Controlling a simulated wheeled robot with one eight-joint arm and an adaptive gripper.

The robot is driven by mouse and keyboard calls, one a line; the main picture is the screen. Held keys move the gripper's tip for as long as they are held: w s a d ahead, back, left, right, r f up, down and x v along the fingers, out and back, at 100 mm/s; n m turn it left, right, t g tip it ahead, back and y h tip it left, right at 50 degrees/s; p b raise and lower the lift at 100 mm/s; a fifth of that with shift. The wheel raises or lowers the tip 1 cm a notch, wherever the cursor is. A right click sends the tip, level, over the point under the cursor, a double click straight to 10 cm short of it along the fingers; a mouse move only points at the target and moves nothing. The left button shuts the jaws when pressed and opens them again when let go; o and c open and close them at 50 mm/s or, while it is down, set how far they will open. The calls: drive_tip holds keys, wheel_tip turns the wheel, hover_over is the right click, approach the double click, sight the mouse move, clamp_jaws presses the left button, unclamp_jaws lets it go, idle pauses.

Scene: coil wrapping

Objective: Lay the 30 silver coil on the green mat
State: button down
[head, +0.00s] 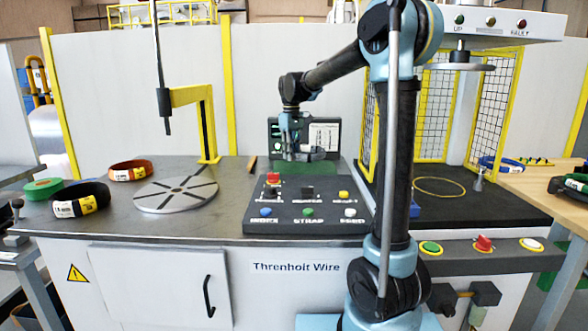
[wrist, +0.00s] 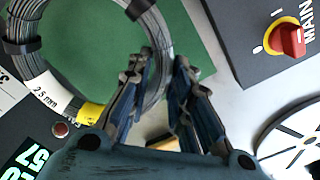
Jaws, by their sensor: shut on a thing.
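A silver wire coil (wrist: 38,75) with dark ties and a white-and-yellow label, apparently reading 2.5 mm, fills the upper left of the wrist view. My gripper (wrist: 160,70) is shut on the coil's near-right side, with the wire running between its fingers. The green mat (wrist: 95,55) shows through and around the coil. In the head view my gripper (head: 294,150) is over the green mat (head: 300,168) behind the control panel. The coil is small there and partly hidden; I cannot tell whether it touches the mat.
A control panel (head: 310,205) with buttons and a red switch stands in front of the mat. A display (head: 325,132) stands behind it. A turntable disc (head: 176,194), black coil (head: 80,199), orange coil (head: 130,171) and green roll (head: 42,188) are to the left.

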sight(292, 173)
drive_tip(key=shift+d+f, duration=0.1)
drive_tip(key=shift+f, duration=2.7)
drive_tip(key=c, duration=1.5)
unclamp_jaws()
drive_tip(key=shift+o, duration=0.2)
wheel_tip(292, 173, up, 12)
drive_tip(key=shift+r, duration=0.1)
drive_tip(key=shift+s, duration=0.1)
